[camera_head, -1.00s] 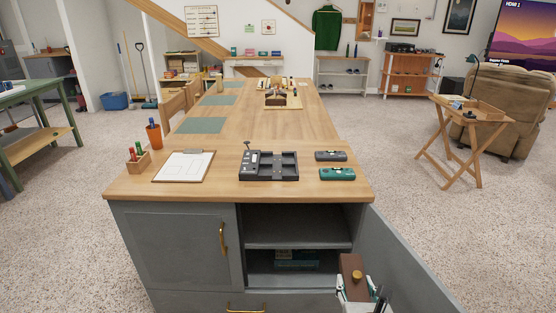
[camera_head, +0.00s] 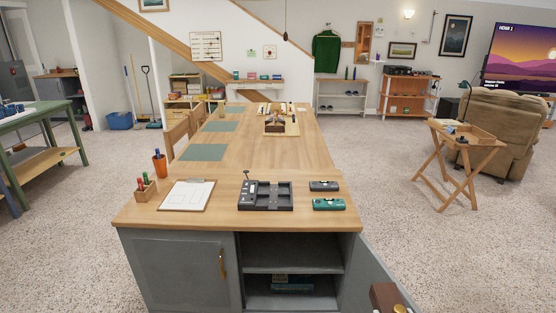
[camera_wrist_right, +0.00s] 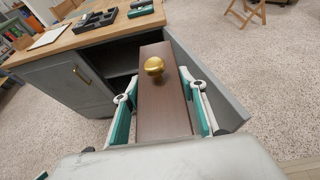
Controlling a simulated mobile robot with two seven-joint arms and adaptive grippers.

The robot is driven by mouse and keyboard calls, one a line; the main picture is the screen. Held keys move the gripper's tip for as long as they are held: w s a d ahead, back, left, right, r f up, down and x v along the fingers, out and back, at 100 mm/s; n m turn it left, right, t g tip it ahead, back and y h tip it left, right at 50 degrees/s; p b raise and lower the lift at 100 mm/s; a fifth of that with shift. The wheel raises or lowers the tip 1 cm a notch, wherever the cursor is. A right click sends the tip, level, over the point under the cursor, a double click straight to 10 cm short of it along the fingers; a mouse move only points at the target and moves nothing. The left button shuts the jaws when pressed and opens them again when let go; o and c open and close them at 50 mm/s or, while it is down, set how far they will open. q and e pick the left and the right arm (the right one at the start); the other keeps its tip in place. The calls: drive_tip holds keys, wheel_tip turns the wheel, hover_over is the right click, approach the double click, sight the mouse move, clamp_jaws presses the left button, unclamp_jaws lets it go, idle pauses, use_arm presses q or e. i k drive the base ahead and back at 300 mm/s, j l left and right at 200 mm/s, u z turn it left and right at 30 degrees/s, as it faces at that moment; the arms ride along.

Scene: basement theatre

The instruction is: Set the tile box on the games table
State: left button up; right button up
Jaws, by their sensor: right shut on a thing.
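The tile box is a dark brown box with a round gold knob; it shows at the bottom right of the head view (camera_head: 383,296) and in the middle of the right wrist view (camera_wrist_right: 163,115). My right gripper (camera_wrist_right: 161,98) is shut on it, with a teal-padded finger on each long side. The box is held in the air in front of the open cabinet door. The games table (camera_head: 280,150) is a long wooden top over a grey cabinet, beyond the gripper. My left gripper is not in view.
The near end of the top holds a clipboard (camera_head: 187,195), a dark tray (camera_head: 266,196), a teal case (camera_head: 328,204), a dark case (camera_head: 324,186) and a pen holder (camera_head: 145,188). The open cabinet door (camera_head: 370,275) juts out at right. Bare wood lies farther back.

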sight(283, 152)
drive_tip(key=l+u, duration=0.2)
drive_tip(key=l, duration=0.35)
drive_tip(key=l+u, duration=0.15)
drive_tip(key=l, duration=0.4)
drive_tip(key=l+u, duration=0.2)
drive_tip(key=l, duration=0.3)
drive_tip(key=k+l+u, duration=0.15)
drive_tip(key=l, duration=0.4)
drive_tip(key=l+u, duration=0.2)
drive_tip(key=l, duration=0.3)
drive_tip(key=l+u, duration=0.25)
drive_tip(key=l, duration=0.45)
drive_tip(key=k+l+u, duration=0.2)
drive_tip(key=l, duration=0.45)
drive_tip(key=i+l+u, duration=0.1)
drive_tip(key=l+u, duration=0.15)
drive_tip(key=l, duration=0.4)
drive_tip(key=l+u, duration=0.25)
drive_tip(key=l, duration=0.45)
